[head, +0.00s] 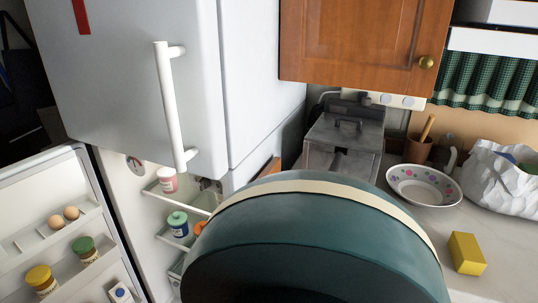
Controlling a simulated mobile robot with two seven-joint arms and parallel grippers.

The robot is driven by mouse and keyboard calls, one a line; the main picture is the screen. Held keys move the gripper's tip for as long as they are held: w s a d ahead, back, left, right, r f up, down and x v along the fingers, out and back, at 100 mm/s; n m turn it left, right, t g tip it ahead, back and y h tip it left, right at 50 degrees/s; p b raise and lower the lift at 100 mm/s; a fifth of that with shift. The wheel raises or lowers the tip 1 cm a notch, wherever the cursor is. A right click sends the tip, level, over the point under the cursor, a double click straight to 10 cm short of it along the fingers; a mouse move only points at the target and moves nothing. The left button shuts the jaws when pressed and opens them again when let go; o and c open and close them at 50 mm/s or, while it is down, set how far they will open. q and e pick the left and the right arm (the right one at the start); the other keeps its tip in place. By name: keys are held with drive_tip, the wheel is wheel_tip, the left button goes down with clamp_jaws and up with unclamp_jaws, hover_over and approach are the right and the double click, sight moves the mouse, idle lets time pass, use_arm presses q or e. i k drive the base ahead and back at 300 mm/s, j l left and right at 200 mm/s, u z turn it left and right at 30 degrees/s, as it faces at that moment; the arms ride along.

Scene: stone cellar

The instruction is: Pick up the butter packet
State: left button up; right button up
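A plain yellow block (467,254) lies on the pale worktop at the right of the head view. It may be the butter packet, but no label shows, so I cannot be sure. A small white carton (121,293) stands in the open fridge door at the lower left, cut by the frame edge. Neither of my grippers is in view. A large teal rounded shape fills the lower middle and hides what is behind it.
The fridge (150,190) stands open below a shut upper door (110,80) with a white handle. Its door shelves hold jars (85,249) and eggs (71,212). A patterned bowl (424,185), a crumpled white bag (500,178) and a grey metal appliance (342,135) stand on the worktop.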

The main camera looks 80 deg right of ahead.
sight(469, 258)
drive_tip(key=k+l+z, duration=0.15)
drive_tip(key=z, duration=3.65)
drive_tip(key=l+u, duration=0.15)
drive_tip(key=l, duration=0.55)
drive_tip(key=k+l+u, duration=0.1)
drive_tip(key=l, duration=0.55)
